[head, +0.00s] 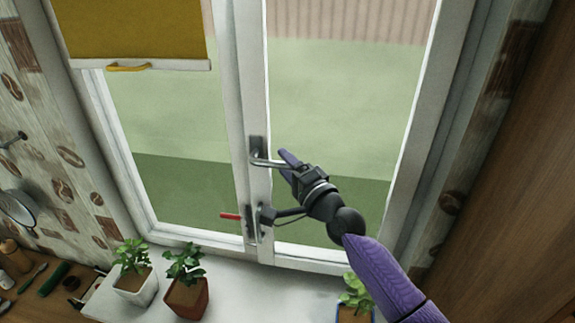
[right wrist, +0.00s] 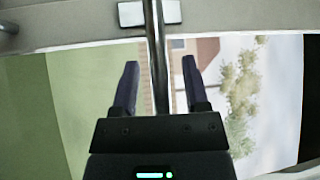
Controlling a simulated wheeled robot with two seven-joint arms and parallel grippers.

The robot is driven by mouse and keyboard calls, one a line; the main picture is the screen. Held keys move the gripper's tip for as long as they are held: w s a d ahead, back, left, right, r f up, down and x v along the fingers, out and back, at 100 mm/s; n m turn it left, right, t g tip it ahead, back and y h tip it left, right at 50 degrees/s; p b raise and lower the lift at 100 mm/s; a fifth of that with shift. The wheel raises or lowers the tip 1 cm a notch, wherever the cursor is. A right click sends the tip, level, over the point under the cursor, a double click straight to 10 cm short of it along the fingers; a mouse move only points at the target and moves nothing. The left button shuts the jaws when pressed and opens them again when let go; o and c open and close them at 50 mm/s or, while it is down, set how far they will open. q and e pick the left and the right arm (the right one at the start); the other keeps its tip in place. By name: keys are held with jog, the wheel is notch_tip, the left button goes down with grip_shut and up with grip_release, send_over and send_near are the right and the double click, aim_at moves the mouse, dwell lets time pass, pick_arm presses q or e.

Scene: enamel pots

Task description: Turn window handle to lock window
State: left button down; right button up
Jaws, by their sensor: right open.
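The window handle (head: 268,162) is a metal lever on a plate on the white window frame. It points to the right, about level, in the head view. My right gripper (head: 286,162) is at the lever's free end and is open. In the right wrist view the handle (right wrist: 158,60) runs as a bar between the two dark fingers of the gripper (right wrist: 160,72), with gaps on both sides. The handle's mounting plate (right wrist: 130,13) shows at the top there. My left gripper is not in view.
A lower fitting (head: 252,222) with a red part and a dark cable sits below the handle. Potted plants (head: 187,290) (head: 133,275) stand on the white sill (head: 245,295), and another (head: 355,300) is by my right arm. A yellow blind (head: 140,30) hangs upper left.

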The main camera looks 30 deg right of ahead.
grip_shut()
dwell(1.4)
